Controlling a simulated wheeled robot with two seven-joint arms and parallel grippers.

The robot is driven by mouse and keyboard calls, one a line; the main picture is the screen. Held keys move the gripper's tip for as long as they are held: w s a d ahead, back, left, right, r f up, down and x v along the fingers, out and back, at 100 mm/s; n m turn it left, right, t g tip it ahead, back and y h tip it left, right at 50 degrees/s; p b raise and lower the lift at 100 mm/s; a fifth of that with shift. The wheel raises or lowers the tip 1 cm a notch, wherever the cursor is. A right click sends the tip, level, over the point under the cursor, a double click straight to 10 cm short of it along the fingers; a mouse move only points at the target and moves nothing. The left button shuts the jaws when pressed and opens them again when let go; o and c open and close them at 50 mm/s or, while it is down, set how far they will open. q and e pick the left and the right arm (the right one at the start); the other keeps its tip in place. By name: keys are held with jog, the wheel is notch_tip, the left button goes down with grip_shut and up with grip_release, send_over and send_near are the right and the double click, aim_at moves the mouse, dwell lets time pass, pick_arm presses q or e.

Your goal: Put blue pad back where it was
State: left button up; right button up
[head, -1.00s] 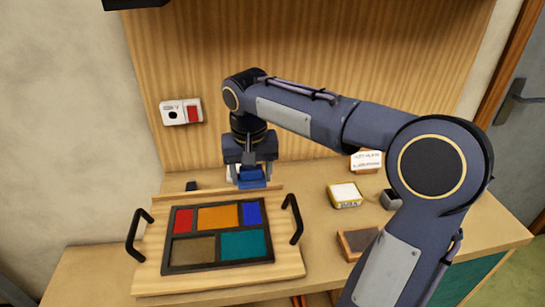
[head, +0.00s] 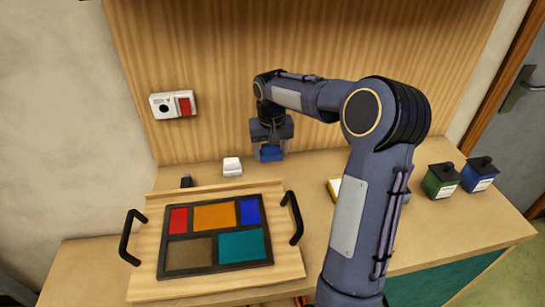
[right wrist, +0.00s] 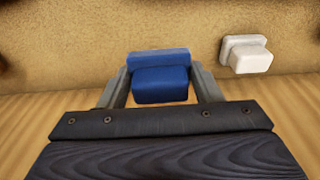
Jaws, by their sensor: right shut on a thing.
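The blue pad (head: 271,153) is held between the fingers of my right gripper (head: 269,158), at the back of the bench behind the panel board. In the right wrist view, the blue pad (right wrist: 160,76) sits between both fingers of my right gripper (right wrist: 160,90). A white pad (head: 232,167) lies on the bench to the left of the blue one; it also shows in the right wrist view (right wrist: 247,54). I cannot tell whether the blue pad touches the bench. My left gripper is not in view.
The leaded panel (head: 214,235) lies on a wooden board (head: 150,285) with two black handles. A yellow box (head: 334,188) is partly hidden by my arm. A wooden back wall (head: 220,60) rises behind.

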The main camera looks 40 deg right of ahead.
aim_at(273, 167)
jog(key=shift+w+d+f, duration=0.2)
jog(key=shift+d+f, duration=0.2)
jog(key=shift+f, duration=0.1)
jog(key=shift+w+d+f, duration=0.1)
jog(key=shift+d+f, duration=0.05)
jog(key=shift+f, duration=1.65)
jog(key=shift+f, duration=0.2)
jog(key=o, duration=1)
jog(key=shift+r, duration=0.1)
jog(key=shift+o, duration=0.2)
